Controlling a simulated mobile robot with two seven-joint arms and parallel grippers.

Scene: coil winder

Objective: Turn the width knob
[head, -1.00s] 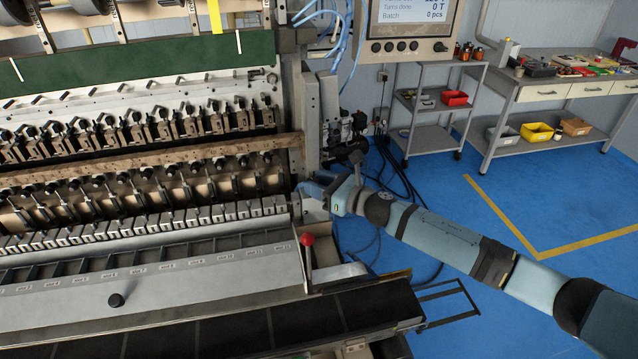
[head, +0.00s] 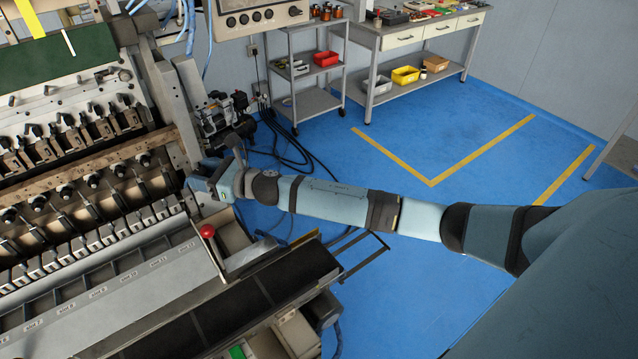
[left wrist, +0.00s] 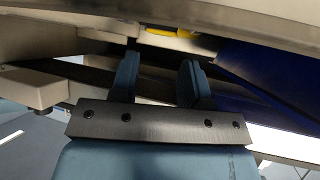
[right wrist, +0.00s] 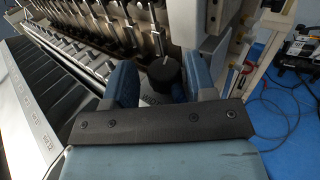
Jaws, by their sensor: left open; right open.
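The width knob (right wrist: 165,74) is a dark round knob with a pale pointer mark, on the right end of the coil winder (head: 90,215). A partly hidden label (right wrist: 152,100) that seems to read "WIDTH" lies below it. My right gripper (right wrist: 160,82) is open, with one finger on each side of the knob in the right wrist view; I cannot tell whether they touch it. In the head view the right gripper (head: 197,188) is at the machine's right end and the knob is hidden. My left gripper (left wrist: 158,76) is open and empty, under a pale machine surface.
A red ball-topped lever (head: 207,231) stands in front of my right gripper. A dark conveyor belt (head: 240,305) runs along the machine's front. Cables (head: 290,150) lie on the floor behind. A grey cart (head: 310,103) stands farther back. The blue floor at right is free.

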